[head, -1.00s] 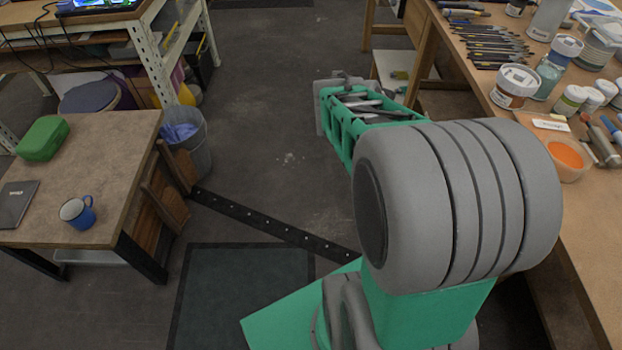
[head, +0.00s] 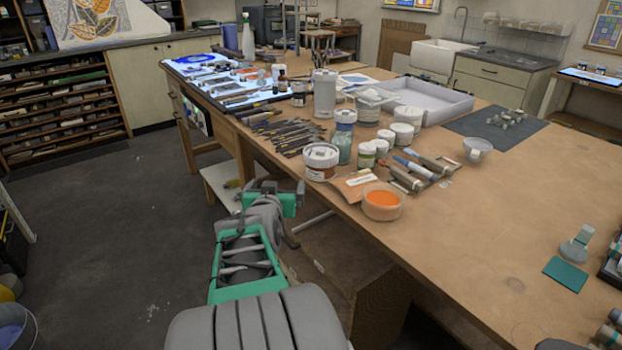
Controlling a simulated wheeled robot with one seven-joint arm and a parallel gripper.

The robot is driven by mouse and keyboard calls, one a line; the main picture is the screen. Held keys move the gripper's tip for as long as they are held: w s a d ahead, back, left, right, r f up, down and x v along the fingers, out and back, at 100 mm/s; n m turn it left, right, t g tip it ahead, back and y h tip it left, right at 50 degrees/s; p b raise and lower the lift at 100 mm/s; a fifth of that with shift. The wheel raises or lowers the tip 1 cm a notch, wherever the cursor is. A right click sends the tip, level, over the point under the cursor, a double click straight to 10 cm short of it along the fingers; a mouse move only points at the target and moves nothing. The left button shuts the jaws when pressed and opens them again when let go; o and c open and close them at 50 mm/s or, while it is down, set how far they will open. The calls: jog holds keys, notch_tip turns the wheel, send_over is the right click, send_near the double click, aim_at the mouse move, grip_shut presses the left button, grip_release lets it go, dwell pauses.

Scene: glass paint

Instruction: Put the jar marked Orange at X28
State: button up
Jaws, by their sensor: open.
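A squat jar with a white lid and rust-orange contents (head: 321,161) stands near the front edge of the long wooden table; its label is too small to read, so I cannot tell whether it says Orange. A shallow tub of bright orange paint (head: 382,201) stands to its right, with a small label card (head: 360,180) between them. I cannot make out any marking X28. My gripper (head: 284,188) is small and partly hidden at the far end of my arm, beside the table's front edge. It is open and empty, left of the jar and apart from it.
The wooden table (head: 480,220) has bare room at its right and front. Several brushes (head: 285,135), a teal jar (head: 342,143), white tubs and rollers (head: 432,165) crowd around the jar. A white tray (head: 430,100) and dark mat (head: 490,128) lie further back. A low white stool (head: 222,183) stands left.

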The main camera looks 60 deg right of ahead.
aim_at(319, 154)
jog(key=s+d+r+h, duration=0.1)
jog(key=s+d, duration=0.1)
jog(key=s+d+r+m+g+h, duration=0.1)
jog(key=s+d+r, duration=0.1)
jog(key=s, duration=0.1)
jog(key=s+d+r+m+h, duration=0.1)
jog(key=s+d, duration=0.1)
jog(key=shift+s+d+r+g+h, duration=0.2)
jog(key=shift+d+g+h, duration=0.15)
jog(key=shift+g+h, duration=0.05)
jog(key=p+x, duration=0.1)
jog(key=x, duration=0.6)
jog(key=shift+w, duration=0.1)
jog(key=shift+c, duration=0.4)
